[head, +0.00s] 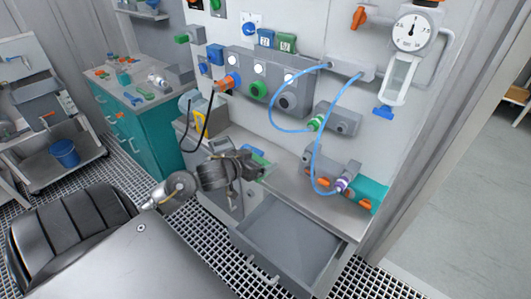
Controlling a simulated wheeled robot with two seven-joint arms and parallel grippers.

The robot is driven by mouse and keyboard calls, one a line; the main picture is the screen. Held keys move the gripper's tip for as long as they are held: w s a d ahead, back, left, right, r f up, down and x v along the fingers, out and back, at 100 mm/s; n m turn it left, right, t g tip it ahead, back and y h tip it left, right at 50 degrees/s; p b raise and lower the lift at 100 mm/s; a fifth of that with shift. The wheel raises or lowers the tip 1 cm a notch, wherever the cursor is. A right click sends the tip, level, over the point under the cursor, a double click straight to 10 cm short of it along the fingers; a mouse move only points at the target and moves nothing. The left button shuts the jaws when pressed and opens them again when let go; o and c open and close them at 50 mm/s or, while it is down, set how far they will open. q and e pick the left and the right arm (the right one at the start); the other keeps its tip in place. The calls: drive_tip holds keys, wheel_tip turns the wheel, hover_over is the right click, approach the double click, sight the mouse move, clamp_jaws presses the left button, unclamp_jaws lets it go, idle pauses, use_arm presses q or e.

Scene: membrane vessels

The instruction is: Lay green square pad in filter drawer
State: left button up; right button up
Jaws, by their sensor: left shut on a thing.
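My left gripper (258,170) reaches in from the left over the front of the grey counter. It is shut on a small green thing, seen as a narrow sliver of the green square pad (264,172) at the fingertips; the fingers hide most of it. The filter drawer (290,242) is pulled open below the counter, right of and below the gripper. Its grey floor looks bare. My right gripper is not in view.
The counter (300,196) has a valve with a blue hose and orange parts at its right end. A gauge (411,33) hangs on the wall above. The space above the drawer is clear.

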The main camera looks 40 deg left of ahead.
use_arm(q)
drive_tip(key=shift+d+v, duration=0.25)
drive_tip(key=shift+v, duration=0.85)
